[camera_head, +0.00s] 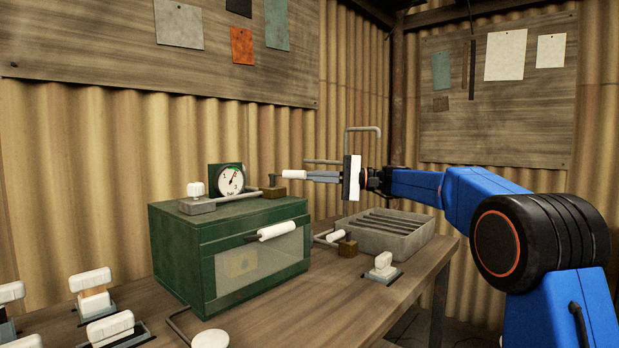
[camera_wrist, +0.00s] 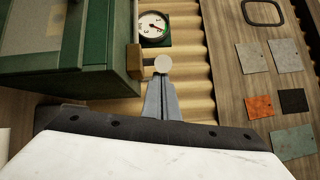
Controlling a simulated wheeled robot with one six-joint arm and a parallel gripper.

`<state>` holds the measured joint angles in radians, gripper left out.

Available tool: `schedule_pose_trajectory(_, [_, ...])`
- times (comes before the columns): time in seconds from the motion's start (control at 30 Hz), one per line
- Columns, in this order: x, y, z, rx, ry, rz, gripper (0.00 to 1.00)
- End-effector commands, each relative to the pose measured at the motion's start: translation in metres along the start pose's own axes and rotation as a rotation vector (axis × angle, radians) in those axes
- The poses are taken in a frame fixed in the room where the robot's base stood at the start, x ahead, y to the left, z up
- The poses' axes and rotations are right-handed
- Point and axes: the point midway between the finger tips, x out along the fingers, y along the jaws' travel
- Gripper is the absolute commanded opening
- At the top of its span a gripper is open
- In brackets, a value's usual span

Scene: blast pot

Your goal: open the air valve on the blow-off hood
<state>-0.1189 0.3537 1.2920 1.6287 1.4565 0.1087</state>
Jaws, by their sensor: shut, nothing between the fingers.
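A green box (camera_head: 179,246) with a window and a white front handle stands on the bench; it also shows in the wrist view (camera_wrist: 112,35). On its top right, a brass valve block (camera_head: 273,192) carries a lever with a white grip (camera_head: 294,174). In the wrist view the grip's round end (camera_wrist: 163,64) is just beyond my fingertips, beside the brass block (camera_wrist: 134,57). My gripper (camera_head: 311,175) is shut and empty, pointing left at the grip's end. I cannot tell whether they touch. No label shows which fixture is the blow-off hood.
A pressure gauge (camera_head: 230,180) stands behind the box top. A grey slatted tray (camera_head: 412,238) sits right, with a second brass valve (camera_head: 347,247) at its left. Several white-handled fixtures (camera_head: 90,280) stand front left; another white-handled one (camera_head: 383,268) is in front of the tray.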

Motion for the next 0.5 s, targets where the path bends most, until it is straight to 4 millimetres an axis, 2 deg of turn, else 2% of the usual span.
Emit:
schedule_pose_trajectory(0.2, [-0.001,0.003,0.013,-0.003,0.082,-0.014,0.0])
schedule_pose_trajectory(0.5, [0.0,0.006,0.025,-0.004,0.092,-0.016,0.0])
